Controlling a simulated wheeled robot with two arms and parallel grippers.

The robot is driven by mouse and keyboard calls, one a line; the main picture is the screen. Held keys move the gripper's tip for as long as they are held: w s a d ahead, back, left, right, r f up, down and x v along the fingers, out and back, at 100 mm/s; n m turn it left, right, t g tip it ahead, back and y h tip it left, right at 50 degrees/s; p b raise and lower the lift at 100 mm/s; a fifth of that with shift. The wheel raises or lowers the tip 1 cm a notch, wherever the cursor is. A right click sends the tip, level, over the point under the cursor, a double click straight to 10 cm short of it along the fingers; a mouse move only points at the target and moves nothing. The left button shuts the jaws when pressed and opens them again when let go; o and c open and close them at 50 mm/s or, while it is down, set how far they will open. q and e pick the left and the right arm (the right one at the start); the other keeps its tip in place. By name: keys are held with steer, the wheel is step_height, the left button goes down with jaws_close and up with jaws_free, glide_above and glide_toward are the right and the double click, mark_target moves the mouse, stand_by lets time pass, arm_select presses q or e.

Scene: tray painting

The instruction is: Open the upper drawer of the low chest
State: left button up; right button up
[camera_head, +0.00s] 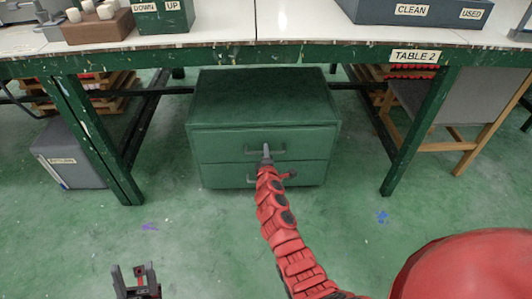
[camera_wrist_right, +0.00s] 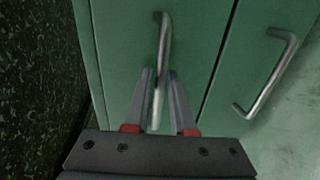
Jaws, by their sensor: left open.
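The low green chest (camera_head: 262,95) stands on the floor under the table, with two drawers one above the other. The upper drawer (camera_head: 215,144) looks shut, and so does the lower drawer (camera_head: 222,176). My right gripper (camera_head: 266,152) is at the upper drawer's handle, hiding part of it in the head view. In the right wrist view the right gripper (camera_wrist_right: 160,88) is open, its fingers on either side of the upper handle (camera_wrist_right: 163,45), with gaps visible. The lower handle (camera_wrist_right: 268,85) is to the right there. My left gripper (camera_head: 137,278) is open and empty at the bottom left.
The table (camera_head: 225,56) spans above the chest, with green legs (camera_head: 420,130) on both sides. A grey bin (camera_head: 70,155) stands left, and a wooden-framed grey piece (camera_head: 440,110) stands right. The floor (camera_head: 200,235) before the chest is clear apart from my arm.

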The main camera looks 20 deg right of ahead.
jaws_close()
stand_by(1.1)
